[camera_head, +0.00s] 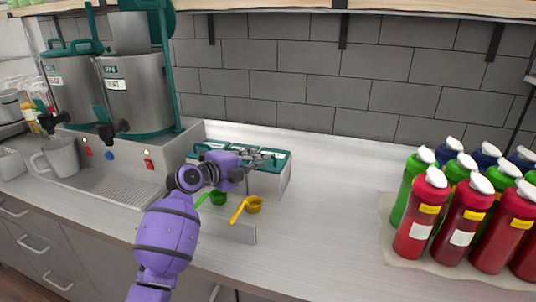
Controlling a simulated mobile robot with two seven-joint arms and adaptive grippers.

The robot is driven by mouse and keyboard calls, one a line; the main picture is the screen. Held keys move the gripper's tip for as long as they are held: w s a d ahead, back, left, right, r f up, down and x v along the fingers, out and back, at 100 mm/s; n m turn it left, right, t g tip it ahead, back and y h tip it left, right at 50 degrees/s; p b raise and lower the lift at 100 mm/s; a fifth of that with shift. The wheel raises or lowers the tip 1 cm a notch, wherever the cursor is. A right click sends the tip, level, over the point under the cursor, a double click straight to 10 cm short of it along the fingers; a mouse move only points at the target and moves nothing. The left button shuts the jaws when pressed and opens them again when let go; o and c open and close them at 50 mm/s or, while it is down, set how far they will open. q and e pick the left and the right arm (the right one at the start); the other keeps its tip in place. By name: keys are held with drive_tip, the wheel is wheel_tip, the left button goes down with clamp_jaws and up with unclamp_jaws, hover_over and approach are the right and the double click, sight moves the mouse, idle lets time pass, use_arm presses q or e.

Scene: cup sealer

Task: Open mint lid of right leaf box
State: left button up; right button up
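A leaf box with teal lids (280,156) stands against the back of the counter, right of the dispensers. It has a white front and pale labels on its lids. My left gripper (268,157) reaches over the right part of the box, its fingers at or just above the lids. The gripper covers part of the box, so I cannot tell which lid is the mint one or whether the fingers touch it. The fingers are too small to tell if they are open or shut. The lids that show look closed. My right gripper is not in view.
A green scoop (217,197) and a yellow scoop (252,205) rest in front of the box. Metal dispensers (138,95) and a grey mug (62,157) are at left. Several red bottles (422,215) stand at right. The counter between (335,210) is clear.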

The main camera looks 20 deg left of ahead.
use_arm(q)
drive_tip(key=x, duration=0.2)
drive_tip(key=shift+w+d+r, duration=0.25)
drive_tip(key=shift+d, duration=0.1)
drive_tip(key=shift+f+x, duration=0.2)
drive_tip(key=shift+x, duration=0.9)
drive_tip(key=shift+w+a, duration=0.1)
drive_tip(key=shift+w, duration=0.1)
drive_tip(key=shift+f, duration=0.1)
clamp_jaws()
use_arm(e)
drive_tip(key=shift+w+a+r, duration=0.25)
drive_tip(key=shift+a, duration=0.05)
